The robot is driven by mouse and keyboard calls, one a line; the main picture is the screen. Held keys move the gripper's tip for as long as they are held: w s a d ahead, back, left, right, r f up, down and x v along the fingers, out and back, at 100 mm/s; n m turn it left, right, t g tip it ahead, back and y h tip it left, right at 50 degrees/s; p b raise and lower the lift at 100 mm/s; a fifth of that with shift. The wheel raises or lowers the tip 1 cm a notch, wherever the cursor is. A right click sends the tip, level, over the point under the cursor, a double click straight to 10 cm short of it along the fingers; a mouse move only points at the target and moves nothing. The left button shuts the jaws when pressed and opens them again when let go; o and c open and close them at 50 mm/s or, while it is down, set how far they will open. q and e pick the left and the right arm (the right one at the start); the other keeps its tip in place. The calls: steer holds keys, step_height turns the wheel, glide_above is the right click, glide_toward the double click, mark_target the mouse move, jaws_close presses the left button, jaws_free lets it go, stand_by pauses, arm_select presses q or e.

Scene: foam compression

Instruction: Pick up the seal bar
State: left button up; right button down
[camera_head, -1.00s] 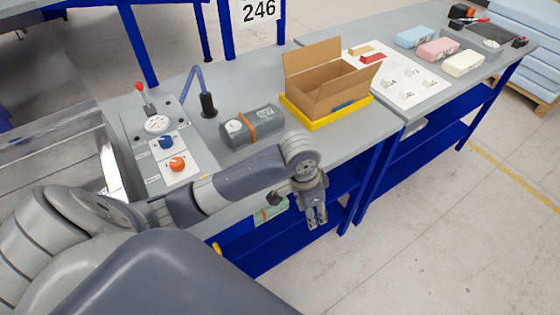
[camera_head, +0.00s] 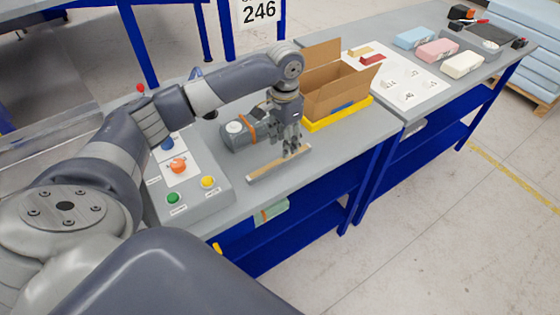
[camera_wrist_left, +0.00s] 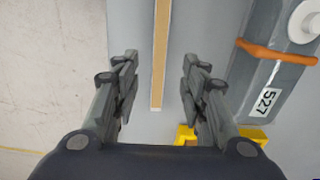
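The seal bar (camera_head: 268,169), a long thin tan strip with a pale edge, lies on the grey table near its front edge. In the left wrist view the seal bar (camera_wrist_left: 160,55) runs lengthwise between the two fingers, with its near end between them. My left gripper (camera_head: 291,151) points down over the bar's right part in the head view. Its fingers are apart and empty in the left wrist view (camera_wrist_left: 159,75). I cannot tell how far above the bar the fingertips are. My right gripper is not in view.
A grey device with an orange band (camera_head: 234,138) sits just behind the bar. An open cardboard box (camera_head: 335,92) on a yellow tray (camera_head: 325,124) stands to the right. A control panel (camera_head: 212,198) with buttons is on the left. Foam blocks (camera_head: 437,50) lie farther right.

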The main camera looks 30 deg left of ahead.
mark_target(282, 159)
arm_select(q)
steer(key=f, duration=0.2)
steer(key=f+p, duration=0.2)
steer(key=f, duration=0.1)
steer(key=shift+s+a+f, duration=0.1)
steer(key=shift+s+f, duration=0.2)
steer(key=shift+f, duration=0.3)
jaws_close()
